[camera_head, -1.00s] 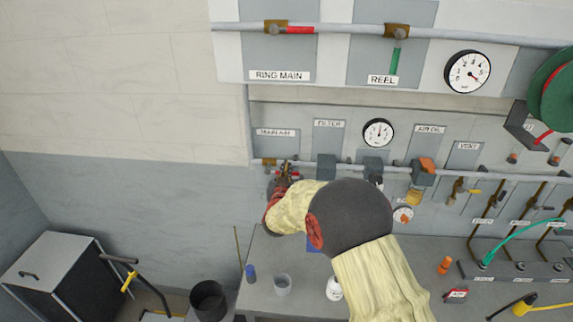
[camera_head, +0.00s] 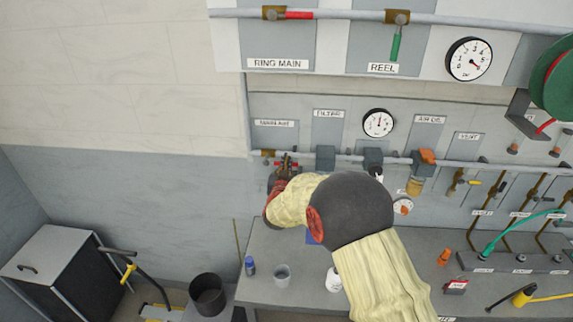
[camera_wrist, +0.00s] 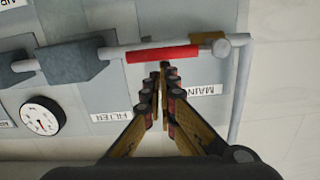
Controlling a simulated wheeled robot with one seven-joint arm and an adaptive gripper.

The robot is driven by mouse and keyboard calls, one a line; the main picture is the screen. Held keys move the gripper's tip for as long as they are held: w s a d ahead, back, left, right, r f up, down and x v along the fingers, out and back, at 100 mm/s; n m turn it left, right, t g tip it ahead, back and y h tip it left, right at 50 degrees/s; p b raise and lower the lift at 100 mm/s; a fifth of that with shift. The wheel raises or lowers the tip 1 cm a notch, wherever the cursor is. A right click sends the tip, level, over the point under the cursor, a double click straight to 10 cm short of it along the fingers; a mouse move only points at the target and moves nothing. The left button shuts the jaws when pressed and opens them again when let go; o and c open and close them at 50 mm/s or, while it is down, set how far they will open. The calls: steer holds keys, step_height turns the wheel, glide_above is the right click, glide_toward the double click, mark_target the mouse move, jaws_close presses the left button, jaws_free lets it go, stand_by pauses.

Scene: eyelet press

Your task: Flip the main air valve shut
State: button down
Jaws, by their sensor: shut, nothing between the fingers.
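The main air valve is on the horizontal grey pipe beside the MAIN AIR plate. Its brass body (camera_wrist: 222,47) shows at the right in the wrist view and at the pipe's left end in the head view (camera_head: 267,154). Its red lever (camera_wrist: 163,54) lies along the pipe. My gripper (camera_wrist: 162,68) is shut and empty, its fingertips just beside the middle of the red lever; I cannot tell whether they touch. In the head view my gripper (camera_head: 286,163) is at the pipe under the MAIN AIR plate (camera_head: 275,123), hiding part of the lever.
The filter (camera_head: 326,157) sits on the pipe just right of the valve. A gauge (camera_head: 378,123) hangs above. The wall left of the valve is bare.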

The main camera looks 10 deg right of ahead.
steer(key=shift+f+b, duration=0.3)
steer(key=shift+b, duration=0.4)
steer(key=a+f+m+b, duration=0.2)
steer(key=f+m+b, duration=0.3)
steer(key=b, duration=1.1)
steer(key=w+a+f+m+b, duration=0.1)
steer(key=f+m+b, duration=0.4)
steer(key=m+b, duration=0.7)
steer(key=shift+w+a+f+t+y+b, duration=0.3)
steer(key=shift+a+b, duration=0.45)
steer(key=shift+b, duration=1.9)
